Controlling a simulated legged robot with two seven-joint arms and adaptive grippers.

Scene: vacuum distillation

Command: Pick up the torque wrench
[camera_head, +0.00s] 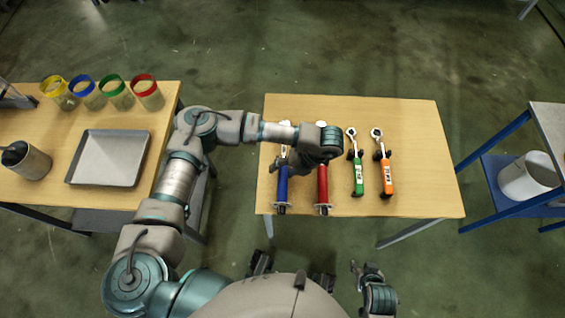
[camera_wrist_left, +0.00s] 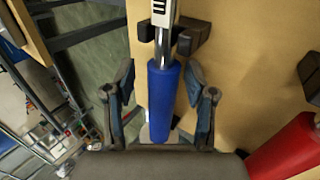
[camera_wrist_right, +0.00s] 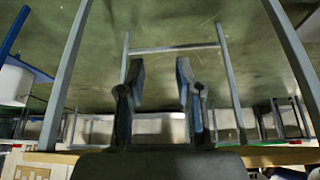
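Four tools lie side by side on the right wooden table (camera_head: 420,150): a blue-handled one (camera_head: 282,188), a red-handled one (camera_head: 322,185), a green ratchet-headed one (camera_head: 358,176) and an orange ratchet-headed one (camera_head: 386,176). Which is the torque wrench is not labelled legibly. My left gripper (camera_wrist_left: 162,78) is open over the blue-handled tool (camera_wrist_left: 163,100); its fingers stand either side of the handle with gaps. My left wrist covers parts of the blue and red tools in the head view. My right gripper (camera_wrist_right: 160,68) is open and empty, low in front of the table.
Black holders (camera_wrist_left: 192,36) support the tools. The red handle (camera_wrist_left: 285,150) lies close to my left gripper's right side. The left table carries a metal tray (camera_head: 110,158), several coloured-rim cups and a metal container (camera_head: 32,163). A white bucket (camera_head: 527,178) stands on the far-right blue shelf.

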